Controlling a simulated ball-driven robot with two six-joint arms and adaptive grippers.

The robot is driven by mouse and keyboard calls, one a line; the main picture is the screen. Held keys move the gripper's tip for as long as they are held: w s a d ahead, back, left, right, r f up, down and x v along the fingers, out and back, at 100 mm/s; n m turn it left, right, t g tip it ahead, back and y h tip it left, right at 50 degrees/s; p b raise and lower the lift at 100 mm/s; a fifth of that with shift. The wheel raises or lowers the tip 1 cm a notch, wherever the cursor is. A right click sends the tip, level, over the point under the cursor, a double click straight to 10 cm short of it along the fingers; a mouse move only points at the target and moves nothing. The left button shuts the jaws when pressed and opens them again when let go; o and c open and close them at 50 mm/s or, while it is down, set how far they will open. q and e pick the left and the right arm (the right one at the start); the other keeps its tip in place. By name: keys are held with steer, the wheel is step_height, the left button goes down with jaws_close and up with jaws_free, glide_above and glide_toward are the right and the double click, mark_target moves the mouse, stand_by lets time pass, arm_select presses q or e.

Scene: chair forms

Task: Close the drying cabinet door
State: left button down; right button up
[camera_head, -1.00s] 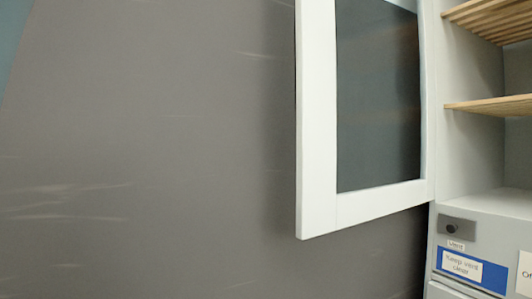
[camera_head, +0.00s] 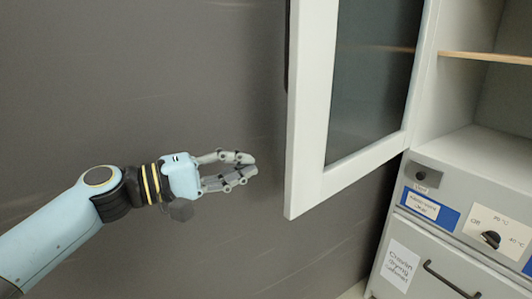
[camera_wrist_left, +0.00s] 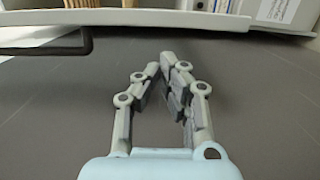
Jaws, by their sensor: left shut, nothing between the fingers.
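The drying cabinet door (camera_head: 309,110) is a white frame with a dark glass pane. It stands open, swung out to the left of the cabinet (camera_head: 450,170). My left gripper (camera_head: 254,164) is to the left of the door's free edge, level with its lower part, and a small gap shows between them in the head view. Its fingers are shut with nothing between them. In the left wrist view the fingertips (camera_wrist_left: 167,56) point toward a white panel edge (camera_wrist_left: 130,18) with a dark handle (camera_wrist_left: 50,46). My right gripper is not in view.
Inside the cabinet is a wooden shelf (camera_head: 485,58). Below it are a dial (camera_head: 490,238), a blue label (camera_head: 430,206) and a lower panel with a dark handle (camera_head: 450,280). A plain grey wall (camera_head: 130,80) lies behind the arm.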

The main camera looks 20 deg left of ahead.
arm_select(q)
steer(key=x, duration=0.6)
steer(key=shift+s+d+f+p, duration=0.1)
steer(key=shift+d+p, duration=0.05)
steer(key=shift+p, duration=0.15)
